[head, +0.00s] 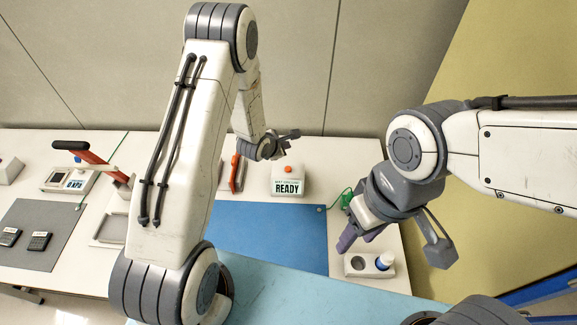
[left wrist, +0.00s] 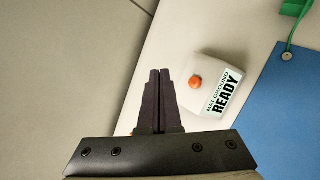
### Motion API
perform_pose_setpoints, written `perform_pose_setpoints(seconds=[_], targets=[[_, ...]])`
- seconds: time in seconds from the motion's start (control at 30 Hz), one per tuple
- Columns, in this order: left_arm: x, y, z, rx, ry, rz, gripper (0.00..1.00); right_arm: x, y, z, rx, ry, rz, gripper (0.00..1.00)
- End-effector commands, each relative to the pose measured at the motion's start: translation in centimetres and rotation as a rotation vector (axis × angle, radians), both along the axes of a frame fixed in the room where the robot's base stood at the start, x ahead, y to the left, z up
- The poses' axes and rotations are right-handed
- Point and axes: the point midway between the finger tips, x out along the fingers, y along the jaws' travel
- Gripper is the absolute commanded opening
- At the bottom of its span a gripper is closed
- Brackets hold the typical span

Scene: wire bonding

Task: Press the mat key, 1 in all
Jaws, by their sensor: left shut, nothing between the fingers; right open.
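The mat key is an orange button (head: 288,169) on a white box (head: 284,184) labelled "MAT GROUND READY", at the back edge of the blue mat (head: 270,237). In the left wrist view the orange button (left wrist: 195,81) shows right of my fingertips, on the white box (left wrist: 212,65). My left gripper (head: 291,139) is shut and empty, above and behind the box, apart from the button. In the left wrist view its fingers (left wrist: 160,75) lie together. My right gripper (head: 394,246) is open above the right end of the table, near a small white holder (head: 368,267).
A green clip (head: 346,198) with a cord sits at the mat's right corner. An orange-handled tool (head: 236,173) lies left of the box. A red-handled lever (head: 95,162), a meter (head: 70,179) and a grey mat (head: 40,225) are at the left. The blue mat's visible surface is clear.

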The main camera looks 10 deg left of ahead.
Motion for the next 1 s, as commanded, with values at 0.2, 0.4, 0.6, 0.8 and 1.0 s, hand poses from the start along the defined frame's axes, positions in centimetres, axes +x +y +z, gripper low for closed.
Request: perform_pose_setpoints(seconds=[0.2, 0.4, 0.6, 0.8, 1.0], targets=[[0.0, 0.0, -0.2, 0.002, 0.001, -0.001, 0.00, 0.0, 0.0, -0.2, 0.000, 0.000, 0.000, 0.50], [-0.1, 0.0, -1.6, 0.003, 0.002, -0.002, 0.00, 0.0, 0.0, -1.4, 0.000, 0.000, -0.002, 0.50], [-0.1, 0.0, -4.3, 0.003, 0.004, -0.002, 0.00, 0.0, 0.0, -3.6, 0.000, 0.000, -0.005, 0.50], [-0.1, 0.0, -7.2, 0.003, 0.002, -0.002, 0.00, 0.0, 0.0, -6.0, 0.000, 0.001, -0.009, 0.50], [0.0, 0.0, -8.7, 0.003, 0.001, -0.002, 0.00, 0.0, 0.0, -7.1, 0.000, 0.001, -0.008, 0.50]])
